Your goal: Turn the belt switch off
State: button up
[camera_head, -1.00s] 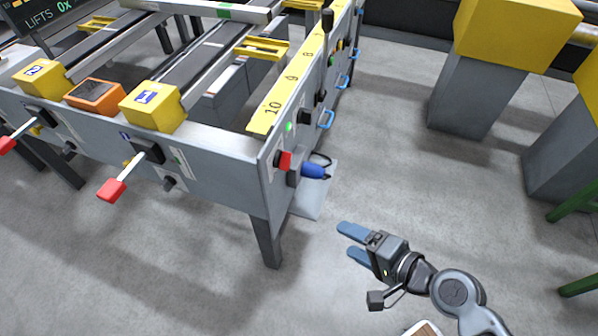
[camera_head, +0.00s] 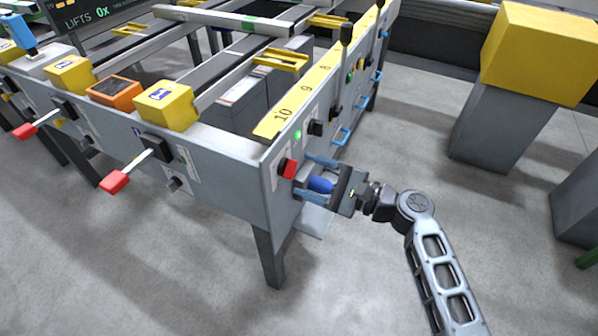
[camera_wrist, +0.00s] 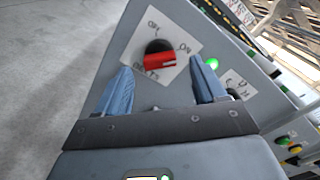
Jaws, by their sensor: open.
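The belt switch appears to be the red rotary handle (camera_head: 287,168) on the near end of the table's right side panel. In the wrist view the red handle (camera_wrist: 160,61) sits on a black round base on a white plate. The plate has lettering such as ON, partly unreadable. The handle lies roughly crosswise in that view. My gripper (camera_head: 304,177) is open, its blue fingers pointing at the panel just below and right of the handle. In the wrist view my gripper (camera_wrist: 162,82) has a fingertip on each side, with the handle just beyond, apparently untouched.
A lit green lamp (camera_wrist: 212,63) and another black switch (camera_head: 315,128) are beside the handle. Red-tipped levers (camera_head: 115,181) stick out from the front panel.

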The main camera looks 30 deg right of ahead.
aim_at(295, 172)
jog(key=shift+x, duration=1.55)
jog(key=c, duration=1.1)
